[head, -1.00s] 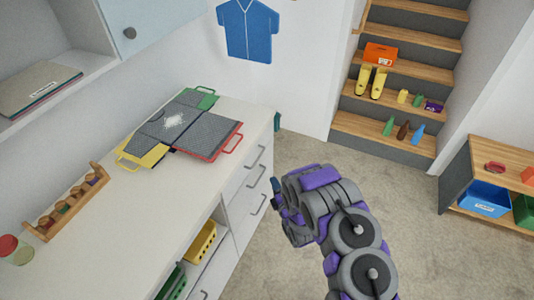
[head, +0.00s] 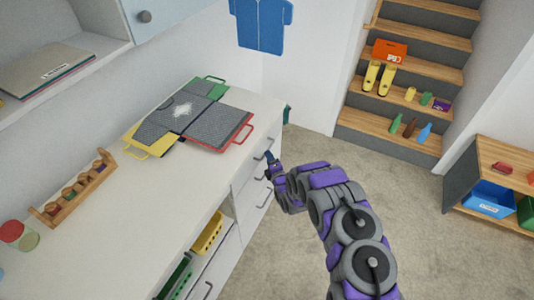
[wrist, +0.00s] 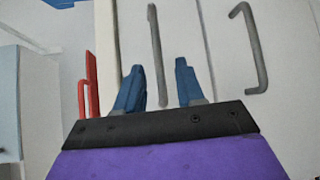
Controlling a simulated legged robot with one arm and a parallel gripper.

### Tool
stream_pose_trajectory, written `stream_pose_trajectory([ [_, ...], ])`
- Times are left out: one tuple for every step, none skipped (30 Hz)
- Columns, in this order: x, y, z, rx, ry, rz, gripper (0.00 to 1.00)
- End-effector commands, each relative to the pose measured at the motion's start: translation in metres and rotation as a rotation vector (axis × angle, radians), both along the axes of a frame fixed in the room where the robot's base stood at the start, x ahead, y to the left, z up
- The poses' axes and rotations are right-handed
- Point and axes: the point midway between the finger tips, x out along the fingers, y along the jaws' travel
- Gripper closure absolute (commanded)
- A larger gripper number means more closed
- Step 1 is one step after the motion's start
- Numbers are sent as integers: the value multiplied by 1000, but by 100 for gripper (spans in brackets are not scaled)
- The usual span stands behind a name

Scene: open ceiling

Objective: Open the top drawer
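The top drawer (head: 246,170) is a white front just under the countertop, and it looks closed. Its grey bar handle (wrist: 156,55) runs between the two blue fingers of my gripper (wrist: 158,85) in the wrist view. The fingers are apart, one on each side of the handle; I cannot tell whether either touches it. In the head view my gripper (head: 269,160) is at the drawer front, by the top handle (head: 258,156), and partly hides the handles. The handle of the drawer below (wrist: 252,50) shows to the right in the wrist view.
The white countertop (head: 140,215) holds a folding board (head: 215,127) with a red handle near the edge, and a wooden rack (head: 75,187). Open shelves below hold a yellow basket (head: 208,233). The carpet (head: 300,262) beside the cabinet is clear. Stairs (head: 400,110) stand behind.

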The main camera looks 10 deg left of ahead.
Motion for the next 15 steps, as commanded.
stream_pose_trajectory([
  [6,1,-1,3,-3,-2,62],
  [10,2,0,6,-5,-1,62],
  [14,2,0,7,-6,-1,62],
  [17,2,-1,8,-5,-1,62],
  [20,2,-2,8,-2,-3,62],
  [24,3,-3,8,0,-4,62],
  [26,4,-4,10,0,-4,62],
  [29,5,-4,10,-2,-3,62],
  [33,7,-4,10,-4,-3,62],
  [35,8,-4,10,-4,-3,62],
  [36,10,-5,8,-2,-3,62],
  [38,12,-6,6,-1,-2,62],
  [40,14,-7,4,0,-2,62],
  [41,16,-7,3,0,-2,62],
  [43,17,-6,3,-1,-2,62],
])
